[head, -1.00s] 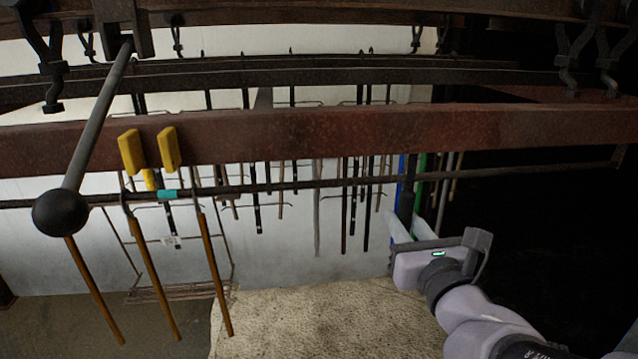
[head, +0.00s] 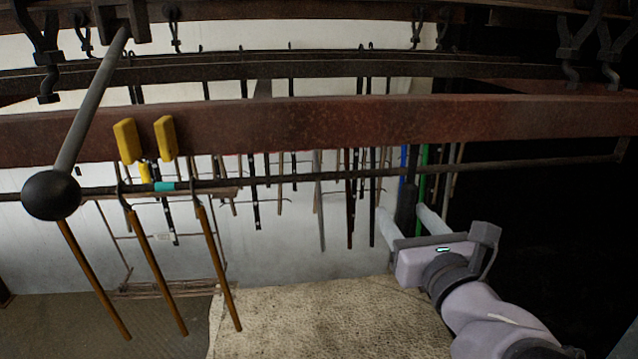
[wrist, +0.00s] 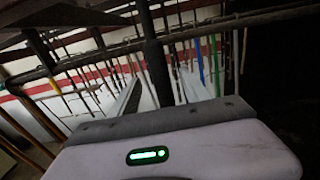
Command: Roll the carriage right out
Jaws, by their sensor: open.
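My gripper (head: 401,210) is at the lower right of the head view. Its two pale fingers are spread apart and point away from the camera. A dark upright post (head: 409,188) hangs down behind the red beam and appears between the fingers. The wrist view also shows the post (wrist: 151,55) running down between the fingers; I cannot tell whether it touches either one. I cannot tell for sure which part is the carriage. At the left, a dark bar (head: 92,98) with a ball end (head: 51,195) hangs from an overhead bracket (head: 120,14).
A red beam (head: 300,130) crosses the head view, with a thin dark rail (head: 320,176) below it. Yellow blocks (head: 127,140), a teal band (head: 164,186) and orange rods (head: 158,270) are at the left. A beige textured surface (head: 320,325) lies below. Several thin rods hang behind.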

